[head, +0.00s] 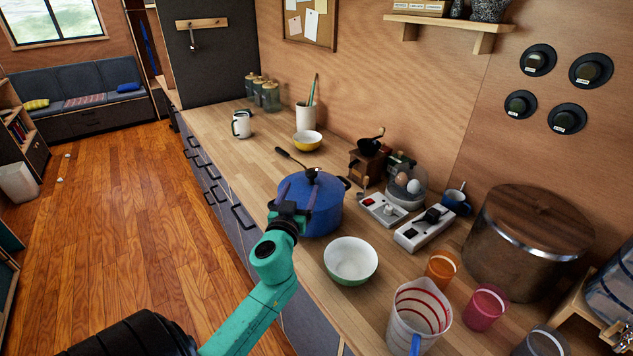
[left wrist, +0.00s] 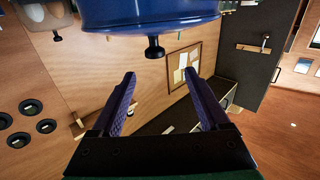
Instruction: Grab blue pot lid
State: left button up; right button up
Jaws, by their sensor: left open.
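The blue pot (head: 327,222) stands on the wooden counter with its blue lid (head: 328,186) on top. The lid has a dark knob (head: 312,173) in the middle. My left gripper (head: 298,192) is open and empty, in front of the pot's left side, and hides part of the pot and lid. In the left wrist view, which is upside down, the blue lid (left wrist: 150,22) is at the top edge. Its dark knob (left wrist: 155,47) points down, a little beyond and above the open left gripper (left wrist: 166,82). My right gripper is not in view.
A white-and-green bowl (head: 351,259), a measuring jug (head: 417,312) and cups stand nearer. A coffee grinder (head: 367,160), egg container (head: 406,186) and white switch boxes are right of the pot. A spoon (head: 289,157) shows behind the lid.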

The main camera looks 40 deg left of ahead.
aim_at(310, 176)
pick_arm(q)
jog(key=x, duration=0.2)
jog(key=p+x, duration=0.1)
jog(key=x, duration=0.4)
jog(key=shift+w+d+p, duration=0.3)
jog(key=shift+p, duration=0.05)
jog(key=shift+w+a+f, duration=0.2)
jog(key=shift+w+a, duration=0.05)
jog(key=shift+w, duration=0.1)
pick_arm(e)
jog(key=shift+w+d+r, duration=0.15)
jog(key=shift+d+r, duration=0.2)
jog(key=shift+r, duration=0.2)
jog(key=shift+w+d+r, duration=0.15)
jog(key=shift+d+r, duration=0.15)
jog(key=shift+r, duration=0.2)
pick_arm(q)
jog(key=shift+d, duration=0.1)
grip_shut()
jog(key=shift+r, duration=0.1)
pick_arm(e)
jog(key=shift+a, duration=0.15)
